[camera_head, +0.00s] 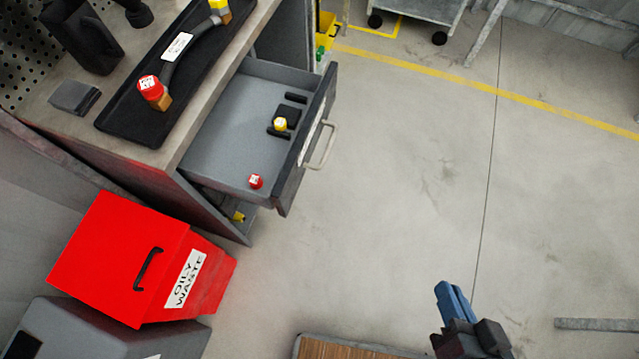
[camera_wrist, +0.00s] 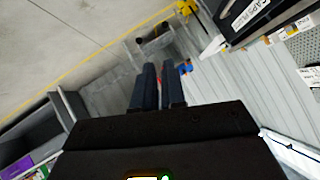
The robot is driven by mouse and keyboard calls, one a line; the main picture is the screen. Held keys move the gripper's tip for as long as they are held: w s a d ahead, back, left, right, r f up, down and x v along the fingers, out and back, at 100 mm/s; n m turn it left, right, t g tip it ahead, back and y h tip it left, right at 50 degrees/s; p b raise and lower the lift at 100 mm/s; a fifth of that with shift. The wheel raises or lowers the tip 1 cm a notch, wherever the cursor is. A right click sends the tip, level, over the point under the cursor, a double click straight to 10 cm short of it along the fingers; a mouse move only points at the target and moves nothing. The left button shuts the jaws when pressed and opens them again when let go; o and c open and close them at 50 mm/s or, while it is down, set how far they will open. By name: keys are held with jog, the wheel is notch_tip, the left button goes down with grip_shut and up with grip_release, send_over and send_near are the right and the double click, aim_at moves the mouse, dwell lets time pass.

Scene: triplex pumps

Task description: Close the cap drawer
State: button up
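The cap drawer (camera_head: 222,142) is pulled out of the workbench cabinet in the head view. Its dark front (camera_head: 306,140) faces right and carries a pale bar handle (camera_head: 322,146). Inside lie a red cap (camera_head: 256,181) near the front corner and a yellow cap (camera_head: 280,124) on a black holder. My gripper (camera_head: 449,292) is at the lower right, over the floor, well apart from the drawer. In the wrist view its two dark blue fingers (camera_wrist: 159,72) stand close together with a narrow gap and nothing between them.
A red oily waste bin (camera_head: 130,258) stands below the cabinet. A black tray (camera_head: 125,125) with a capped hose lies on the bench top. A wooden-topped surface (camera_head: 345,349) is at the bottom edge. Open floor (camera_head: 400,180) lies between my gripper and the drawer.

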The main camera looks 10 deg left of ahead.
jog(key=shift+g+y, duration=0.8)
jog(key=shift+y, duration=0.1)
jog(key=x, duration=0.5)
jog(key=a+b+x, duration=0.1)
jog(key=x, duration=0.1)
jog(key=shift+w+a+r, duration=0.1)
jog(key=shift+w+a, duration=0.05)
jog(key=shift+w, duration=0.05)
grip_shut()
jog(key=n+g+y+b, duration=0.2)
jog(key=g+y+b, duration=0.25)
jog(key=g, duration=0.35)
send_near(295, 187)
notch_tip(295, 187, down, 4)
jog(key=p, duration=0.1)
jog(key=a, duration=0.1)
jog(key=a+y, duration=0.1)
jog(key=shift+w+a+f, duration=0.1)
jog(key=shift+a+f, duration=0.2)
jog(key=shift+f, duration=0.05)
jog(key=shift+w+a, duration=0.1)
jog(key=shift+a, duration=0.45)
